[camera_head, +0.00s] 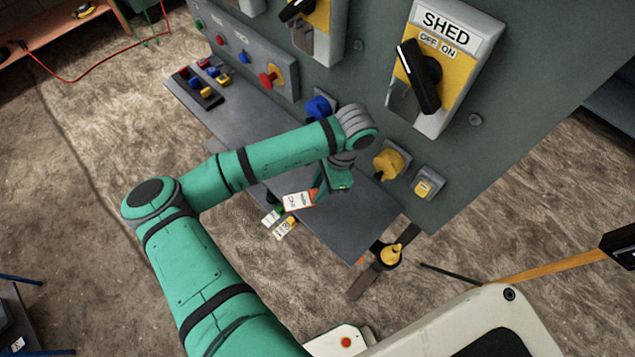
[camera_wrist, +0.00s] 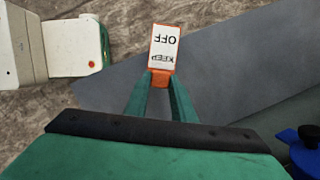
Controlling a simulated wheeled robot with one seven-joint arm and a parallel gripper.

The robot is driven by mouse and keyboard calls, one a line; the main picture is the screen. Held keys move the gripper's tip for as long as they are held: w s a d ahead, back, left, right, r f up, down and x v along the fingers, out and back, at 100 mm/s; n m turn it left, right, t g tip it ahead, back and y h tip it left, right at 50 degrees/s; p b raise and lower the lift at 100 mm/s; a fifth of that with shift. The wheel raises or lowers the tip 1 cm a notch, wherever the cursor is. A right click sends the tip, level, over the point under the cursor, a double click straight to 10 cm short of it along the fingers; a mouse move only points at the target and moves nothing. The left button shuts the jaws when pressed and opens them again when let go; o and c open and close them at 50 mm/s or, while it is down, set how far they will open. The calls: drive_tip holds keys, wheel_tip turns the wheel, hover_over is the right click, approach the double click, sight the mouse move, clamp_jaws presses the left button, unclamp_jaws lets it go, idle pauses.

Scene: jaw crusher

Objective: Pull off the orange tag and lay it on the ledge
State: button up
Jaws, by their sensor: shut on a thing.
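The orange tag (camera_wrist: 164,46) has a white face that reads KEEP OFF. My gripper (camera_wrist: 161,84) is shut on its orange end in the wrist view. In the head view the tag (camera_head: 298,201) hangs out to the left of my gripper (camera_head: 318,194), over or near the ledge. The ledge (camera_head: 345,226) is a flat grey shelf along the foot of the grey panel; it also shows in the wrist view (camera_wrist: 225,60). I cannot tell how high the tag is above it. My arm hides part of the ledge.
Other tags (camera_head: 283,228) show at the ledge's front edge. Small padlocks (camera_head: 203,85) sit at the ledge's far left. The panel carries a SHED switch (camera_head: 437,65), a blue knob (camera_head: 318,107) and a yellow knob (camera_head: 388,163). The ledge's right part is clear.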

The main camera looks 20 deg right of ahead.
drive_tip(key=shift+f, duration=2.55)
drive_tip(key=shift+f, duration=0.35)
drive_tip(key=o, duration=1.1)
drive_tip(key=v, duration=0.7)
drive_tip(key=shift+r, duration=0.2)
